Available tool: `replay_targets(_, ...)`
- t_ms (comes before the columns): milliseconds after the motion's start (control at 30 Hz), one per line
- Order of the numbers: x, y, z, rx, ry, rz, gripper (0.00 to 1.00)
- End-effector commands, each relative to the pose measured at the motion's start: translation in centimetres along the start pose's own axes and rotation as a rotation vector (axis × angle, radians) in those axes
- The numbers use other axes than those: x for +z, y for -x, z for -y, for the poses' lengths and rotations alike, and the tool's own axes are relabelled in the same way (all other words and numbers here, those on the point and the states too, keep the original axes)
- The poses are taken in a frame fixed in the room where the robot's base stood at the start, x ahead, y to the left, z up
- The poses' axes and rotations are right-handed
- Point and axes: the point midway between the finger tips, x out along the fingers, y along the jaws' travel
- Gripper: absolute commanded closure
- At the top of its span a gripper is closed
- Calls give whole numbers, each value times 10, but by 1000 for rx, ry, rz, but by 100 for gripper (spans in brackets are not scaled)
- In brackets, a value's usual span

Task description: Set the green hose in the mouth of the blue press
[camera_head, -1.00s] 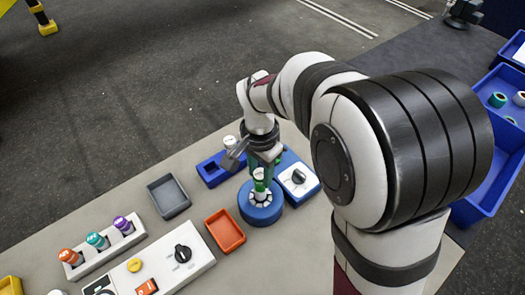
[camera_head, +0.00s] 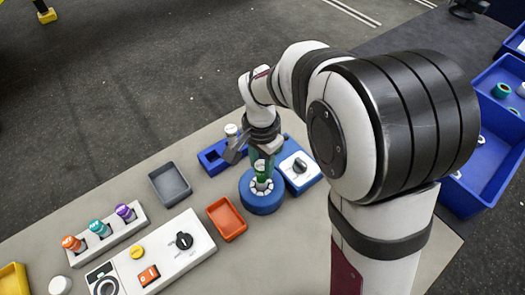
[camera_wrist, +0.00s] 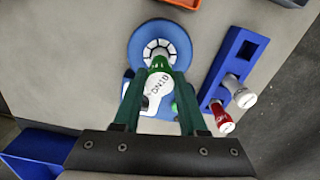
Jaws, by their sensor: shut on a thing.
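The green hose (camera_wrist: 159,64) is held upright between the fingers of my gripper (camera_wrist: 159,78), with a white tag or face marked DN10 toward the wrist camera. In the head view my gripper (camera_head: 262,160) is shut on the hose (camera_head: 263,171) over the blue press (camera_head: 262,203). The round press (camera_wrist: 135,46) has a ring of pale jaw segments around its mouth. The hose's lower end lines up with that mouth. I cannot tell how deep it sits, since the hose body and fingers hide the mouth's centre.
A blue holder (camera_head: 212,160) with a red-and-white fitting (camera_wrist: 223,122) stands beside the press. A control box with a black knob (camera_head: 300,168) adjoins the press. An orange tray (camera_head: 227,218), a grey tray (camera_head: 170,185) and a white panel (camera_head: 160,262) lie to the left.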

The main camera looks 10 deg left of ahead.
Motion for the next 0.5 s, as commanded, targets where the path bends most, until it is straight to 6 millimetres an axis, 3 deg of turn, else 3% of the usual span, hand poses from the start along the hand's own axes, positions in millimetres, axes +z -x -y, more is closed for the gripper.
replay_targets(500,0,-16,0,0,-2,1,100)
